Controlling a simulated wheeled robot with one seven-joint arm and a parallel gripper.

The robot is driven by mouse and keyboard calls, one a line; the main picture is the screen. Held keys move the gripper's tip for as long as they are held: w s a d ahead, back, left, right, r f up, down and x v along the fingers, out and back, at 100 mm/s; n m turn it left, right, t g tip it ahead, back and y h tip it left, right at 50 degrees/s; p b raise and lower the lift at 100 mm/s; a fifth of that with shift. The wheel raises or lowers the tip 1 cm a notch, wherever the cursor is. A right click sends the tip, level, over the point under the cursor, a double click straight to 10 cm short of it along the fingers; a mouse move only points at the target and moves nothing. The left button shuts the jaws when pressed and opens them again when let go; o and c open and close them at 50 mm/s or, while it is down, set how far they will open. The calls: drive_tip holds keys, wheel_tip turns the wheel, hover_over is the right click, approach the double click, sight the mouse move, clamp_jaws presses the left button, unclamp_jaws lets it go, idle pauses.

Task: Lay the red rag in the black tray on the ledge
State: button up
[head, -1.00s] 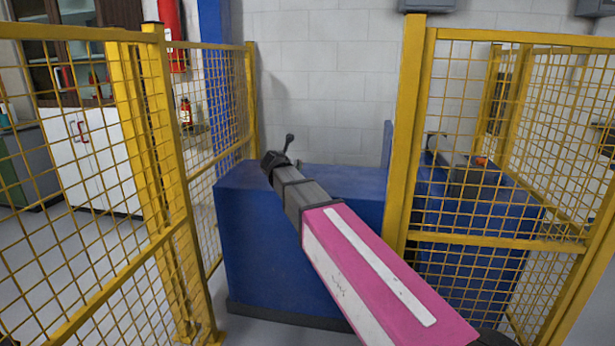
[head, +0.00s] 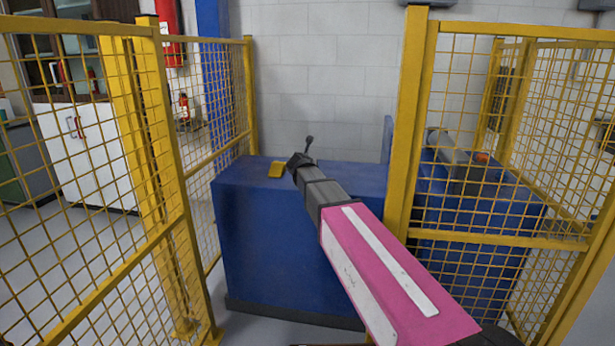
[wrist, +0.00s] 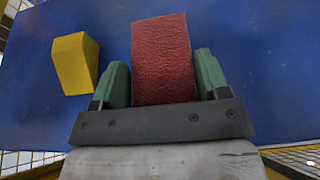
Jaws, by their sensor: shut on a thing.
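The red rag (wrist: 162,85) looks like a thick, rough-textured block in the wrist view. My gripper (wrist: 161,62) is shut on it, with one green finger along each side. A blue surface lies beyond the rag; I cannot tell whether the rag touches it. In the head view my gripper (head: 301,162) is over the top of the blue cabinet (head: 285,255), and the rag is hidden behind my arm. I cannot make out a black tray in either view.
A yellow block (wrist: 74,62) is on the blue top, left of my gripper; it also shows in the head view (head: 279,168). Yellow mesh fences (head: 222,130) flank the cabinet on both sides. A yellow post (head: 405,150) stands right of my arm.

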drive_tip(key=shift+d+f, duration=0.15)
drive_tip(key=shift+f, duration=1.95)
drive_tip(key=o, duration=0.9)
drive_tip(key=shift+f, duration=0.1)
